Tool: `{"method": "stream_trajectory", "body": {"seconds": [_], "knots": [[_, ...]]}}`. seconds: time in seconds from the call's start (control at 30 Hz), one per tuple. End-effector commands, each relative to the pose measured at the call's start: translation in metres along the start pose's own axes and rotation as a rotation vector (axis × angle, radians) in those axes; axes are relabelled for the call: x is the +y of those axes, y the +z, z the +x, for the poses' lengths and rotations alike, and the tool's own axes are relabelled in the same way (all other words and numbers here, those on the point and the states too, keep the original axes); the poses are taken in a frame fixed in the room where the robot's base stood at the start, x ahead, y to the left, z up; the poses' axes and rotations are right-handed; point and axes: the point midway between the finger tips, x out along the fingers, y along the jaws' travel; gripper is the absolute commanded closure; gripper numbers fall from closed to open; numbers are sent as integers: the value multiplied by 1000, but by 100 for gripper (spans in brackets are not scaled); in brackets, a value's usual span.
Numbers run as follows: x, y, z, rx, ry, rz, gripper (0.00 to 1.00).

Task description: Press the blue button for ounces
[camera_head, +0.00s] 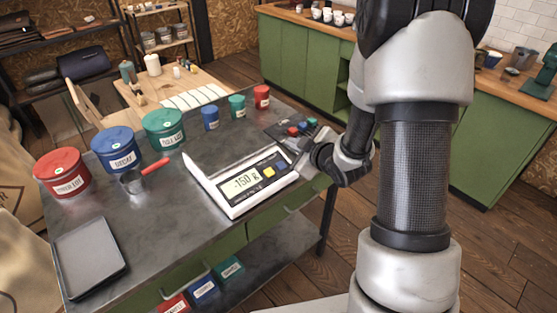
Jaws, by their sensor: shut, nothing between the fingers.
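A white scale (240,205) stands on the grey metal table, and its lit display (243,183) seems to read -150 g. On its front panel, right of the display, are a dark blue button (268,172) and a yellow button (283,169). My gripper (296,149) is shut and empty at the scale's right end, just beyond the buttons. Whether it touches the scale cannot be told. Parts of the fingers are too small to make out clearly.
Small red, blue and teal pieces (301,127) sit on a dark base behind my gripper. Red (62,172), blue (117,150) and green (164,130) tins, smaller tins (237,106) and a red-handled scoop (133,183) stand left and behind. A grey tray (88,258) lies front left.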

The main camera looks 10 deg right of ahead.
Motion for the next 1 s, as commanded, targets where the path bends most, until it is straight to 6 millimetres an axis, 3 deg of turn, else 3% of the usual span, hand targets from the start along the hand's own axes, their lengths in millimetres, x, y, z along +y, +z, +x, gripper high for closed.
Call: {"method": "stream_trajectory", "body": {"seconds": [0.57, 1.0], "knots": [[-6, 5, 7, 6, -1, -1, 100], [-36, 34, 46, 5, -3, -2, 100]]}}
